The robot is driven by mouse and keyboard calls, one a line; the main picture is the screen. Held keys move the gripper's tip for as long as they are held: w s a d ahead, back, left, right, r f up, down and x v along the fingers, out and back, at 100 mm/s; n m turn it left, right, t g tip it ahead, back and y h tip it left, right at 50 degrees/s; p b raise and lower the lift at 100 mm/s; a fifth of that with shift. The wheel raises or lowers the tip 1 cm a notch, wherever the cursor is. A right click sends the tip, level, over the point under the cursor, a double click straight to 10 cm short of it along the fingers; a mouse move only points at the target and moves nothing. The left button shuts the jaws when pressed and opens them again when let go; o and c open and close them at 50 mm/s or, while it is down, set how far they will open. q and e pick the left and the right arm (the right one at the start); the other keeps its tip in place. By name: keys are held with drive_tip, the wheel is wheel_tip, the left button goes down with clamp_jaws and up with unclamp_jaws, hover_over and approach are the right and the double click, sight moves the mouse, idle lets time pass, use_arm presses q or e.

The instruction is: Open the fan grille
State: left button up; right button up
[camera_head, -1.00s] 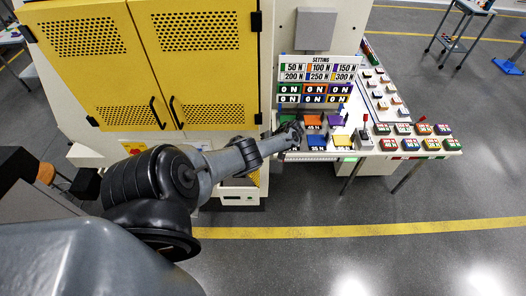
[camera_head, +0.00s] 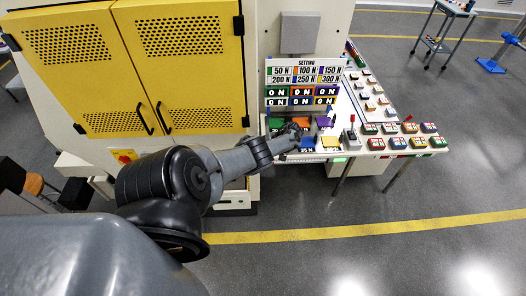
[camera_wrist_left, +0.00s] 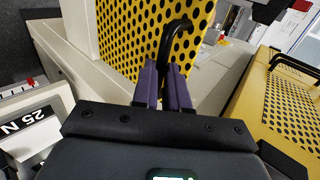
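A yellow perforated panel (camera_wrist_left: 130,35), apparently the fan grille, stands upright at the top centre of the left wrist view. It carries a curved black handle (camera_wrist_left: 183,26). My left gripper (camera_wrist_left: 163,70) has its two purple-grey fingers close together, with the lower part of the handle between them, so it looks shut on the handle. In the head view my left gripper (camera_head: 297,130) is in front of the colored pads, and the grille cannot be made out there. My right gripper is not in view.
The yellow cabinet doors (camera_head: 185,70) are closed. A setting board (camera_head: 303,75) and table with colored pads and a lever (camera_head: 350,137) stand to the right, close to my gripper. A 25 N label (camera_wrist_left: 15,127) shows at left in the wrist view. Grey floor (camera_head: 410,200) is free in front.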

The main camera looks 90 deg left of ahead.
use_arm(q)
drive_tip(key=o, duration=0.4)
drive_tip(key=shift+s+d+f, duration=0.4)
drive_tip(key=shift+f, duration=0.05)
drive_tip(key=v, duration=1.1)
drive_tip(key=shift+w+a+r+b, duration=0.1)
drive_tip(key=shift+w+a+b, duration=0.1)
drive_tip(key=shift+b, duration=0.2)
